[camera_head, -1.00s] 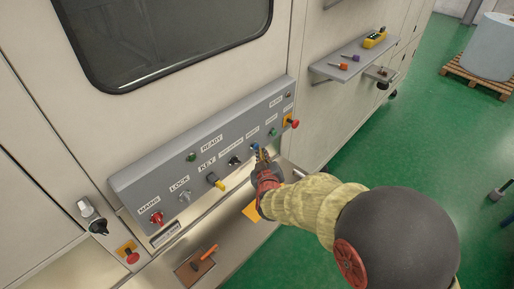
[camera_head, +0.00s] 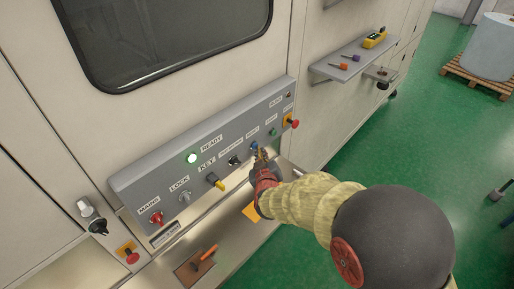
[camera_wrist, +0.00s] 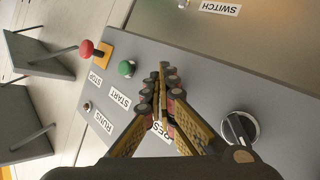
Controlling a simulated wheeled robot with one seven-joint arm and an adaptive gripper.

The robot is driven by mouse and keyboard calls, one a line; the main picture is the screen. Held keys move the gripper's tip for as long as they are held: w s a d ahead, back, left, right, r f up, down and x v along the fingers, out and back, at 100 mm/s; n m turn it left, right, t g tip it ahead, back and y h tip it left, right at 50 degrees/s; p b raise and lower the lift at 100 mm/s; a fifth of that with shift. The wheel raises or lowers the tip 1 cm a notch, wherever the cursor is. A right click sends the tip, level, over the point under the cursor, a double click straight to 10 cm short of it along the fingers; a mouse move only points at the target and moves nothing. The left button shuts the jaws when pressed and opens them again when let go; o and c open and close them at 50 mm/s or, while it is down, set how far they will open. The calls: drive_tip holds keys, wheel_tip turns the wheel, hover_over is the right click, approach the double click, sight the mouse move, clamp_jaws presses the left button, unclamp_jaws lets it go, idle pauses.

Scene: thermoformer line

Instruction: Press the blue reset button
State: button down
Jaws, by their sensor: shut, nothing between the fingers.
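The blue reset button (camera_head: 254,146) is on the grey sloped control panel (camera_head: 135,186), between the black selector knob and the green start button (camera_head: 273,132). My gripper (camera_head: 262,153) is shut and empty, with its fingertips right beside the blue button in the head view. In the wrist view my gripper (camera_wrist: 164,72) covers the button and part of its "RESET" label (camera_wrist: 160,130). I cannot tell whether the fingertips touch the button. The green READY lamp (camera_head: 191,158) is lit.
A red stop button (camera_head: 294,123) on a yellow plate is at the panel's right end. The key switch (camera_head: 215,181), selector knob (camera_head: 233,160) and red mains knob (camera_head: 156,218) stick out to the left. A shelf (camera_head: 352,62) with tools juts out at upper right.

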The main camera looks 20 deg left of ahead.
drive_tip(key=shift+s+d, duration=0.35)
drive_tip(key=shift+d, duration=0.5)
drive_tip(key=shift+d, duration=0.1)
drive_tip(key=shift+s+d+b, duration=0.2)
drive_tip(key=shift+s+d, duration=0.1)
drive_tip(key=shift+d, duration=0.45)
drive_tip(key=shift+s+d+b, duration=0.25)
drive_tip(key=shift+s+d, duration=0.1)
drive_tip(key=shift+d, duration=0.35)
drive_tip(key=shift+s+d+b, duration=0.2)
drive_tip(key=shift+s+d, duration=0.1)
drive_tip(key=shift+d, duration=0.45)
